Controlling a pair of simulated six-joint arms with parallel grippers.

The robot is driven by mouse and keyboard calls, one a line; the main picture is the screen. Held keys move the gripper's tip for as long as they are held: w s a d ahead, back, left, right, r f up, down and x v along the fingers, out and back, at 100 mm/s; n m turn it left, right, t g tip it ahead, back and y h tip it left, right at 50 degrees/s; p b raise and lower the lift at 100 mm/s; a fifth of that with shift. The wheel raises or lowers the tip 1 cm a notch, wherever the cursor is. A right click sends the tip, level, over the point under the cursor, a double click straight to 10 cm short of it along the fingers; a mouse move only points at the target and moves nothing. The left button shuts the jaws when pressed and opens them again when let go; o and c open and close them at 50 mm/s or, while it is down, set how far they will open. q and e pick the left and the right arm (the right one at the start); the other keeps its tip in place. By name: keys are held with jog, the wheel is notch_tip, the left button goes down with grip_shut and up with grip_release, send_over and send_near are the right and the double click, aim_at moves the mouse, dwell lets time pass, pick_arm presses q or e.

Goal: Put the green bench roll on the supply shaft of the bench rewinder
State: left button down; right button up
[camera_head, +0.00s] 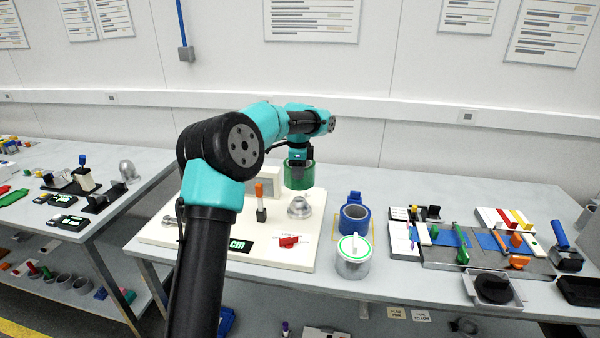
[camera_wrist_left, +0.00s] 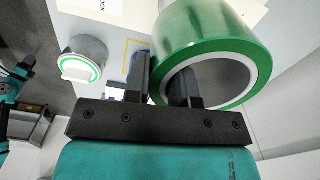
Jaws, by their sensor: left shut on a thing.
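The green bench roll (camera_head: 299,175) hangs in my left gripper (camera_head: 299,162), above the back right part of a white base. The left wrist view shows the roll (camera_wrist_left: 205,32) large, with its pale core ring facing the camera. One finger of my left gripper (camera_wrist_left: 160,82) is inside the core and the other outside, shut on the roll's wall. The white base (camera_head: 215,242) with a green "cm" display (camera_head: 240,245) looks like the bench rewinder. A metal cone-shaped part (camera_head: 299,208) stands on it below the roll. I cannot clearly make out the supply shaft.
An orange-topped post (camera_head: 260,202) and a red part (camera_head: 289,241) are on the white base. A tool-covered fixture (camera_head: 480,250) is farther right. My left arm hides part of the base.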

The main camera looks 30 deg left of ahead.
aim_at(298, 189)
pick_arm(q)
jog(key=shift+f, duration=2.85)
jog(key=shift+f, duration=3)
jog(key=c, duration=0.9)
grip_release()
notch_tip(298, 189, up, 18)
jog(key=shift+f, duration=0.25)
jog(key=shift+d+f, duration=0.1)
